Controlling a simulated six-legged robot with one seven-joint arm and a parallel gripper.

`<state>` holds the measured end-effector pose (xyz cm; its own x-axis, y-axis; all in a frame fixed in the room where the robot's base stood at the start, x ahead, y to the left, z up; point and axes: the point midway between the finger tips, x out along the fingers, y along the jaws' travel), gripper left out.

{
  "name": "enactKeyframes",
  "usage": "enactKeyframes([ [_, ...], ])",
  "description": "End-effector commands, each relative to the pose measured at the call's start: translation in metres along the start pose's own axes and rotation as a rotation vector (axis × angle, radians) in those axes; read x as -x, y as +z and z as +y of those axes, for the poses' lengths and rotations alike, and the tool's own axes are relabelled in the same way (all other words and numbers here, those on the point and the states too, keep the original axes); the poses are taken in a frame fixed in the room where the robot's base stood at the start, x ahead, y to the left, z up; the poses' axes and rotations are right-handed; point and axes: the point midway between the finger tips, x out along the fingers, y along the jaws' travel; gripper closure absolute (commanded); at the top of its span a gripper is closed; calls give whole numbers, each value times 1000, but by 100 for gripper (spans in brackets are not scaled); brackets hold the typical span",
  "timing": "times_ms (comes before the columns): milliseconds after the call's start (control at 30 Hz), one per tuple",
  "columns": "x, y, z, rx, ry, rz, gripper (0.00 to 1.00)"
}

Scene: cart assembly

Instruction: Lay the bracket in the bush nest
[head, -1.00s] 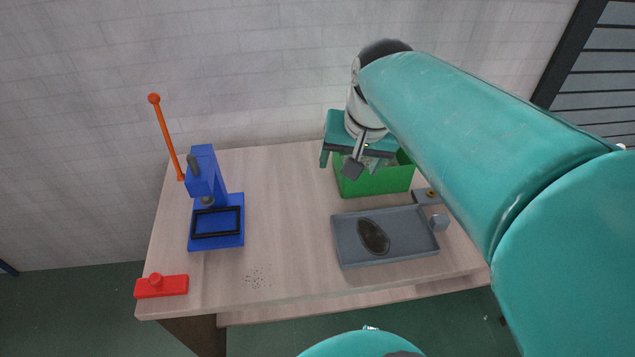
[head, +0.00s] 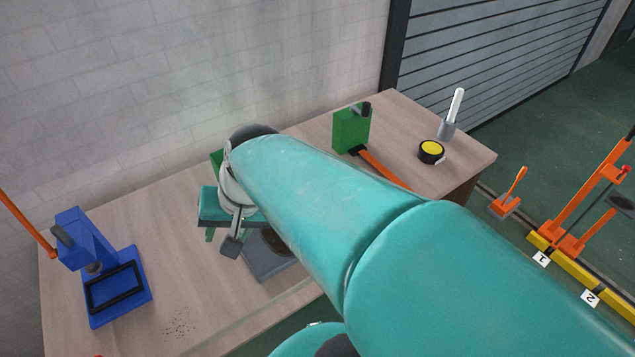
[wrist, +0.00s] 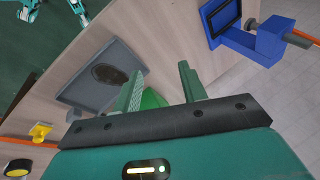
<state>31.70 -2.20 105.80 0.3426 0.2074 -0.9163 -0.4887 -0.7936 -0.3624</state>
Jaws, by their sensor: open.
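My gripper (head: 226,232) is above the table, near the grey tray and the green bin. In the wrist view, its two green fingers (wrist: 161,72) are apart with nothing held between them. I cannot make out a bracket in any view. No part is clearly marked as the bush nest. A blue press (head: 117,285) with a black rectangular frame (head: 115,289) on its base stands at the left of the table, and it also shows in the wrist view (wrist: 258,45). The grey tray (head: 262,263) with a dark oval is partly hidden by my arm.
The green bin (head: 216,160) is mostly hidden behind my arm. A green block with an orange handle (head: 351,130), a yellow-topped black disc (head: 431,151) and a white-handled tool (head: 453,115) stand at the right. Orange fixtures (head: 580,225) stand beyond.

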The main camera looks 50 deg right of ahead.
Motion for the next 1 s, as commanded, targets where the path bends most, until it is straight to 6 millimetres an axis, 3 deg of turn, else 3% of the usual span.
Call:
enactKeyframes([
  [267, -36, -55, 43, -700, -223, -93, 58],
  [467, -49, -104, 97, -1204, -436, -98, 58],
  [567, -51, -127, 135, -1455, -560, -82, 58],
  [733, -51, -157, 217, -1870, -801, -26, 58],
  [900, -47, -165, 303, -2209, -1047, 54, 58],
  [1000, -46, -163, 335, -2323, -1144, 89, 58],
])
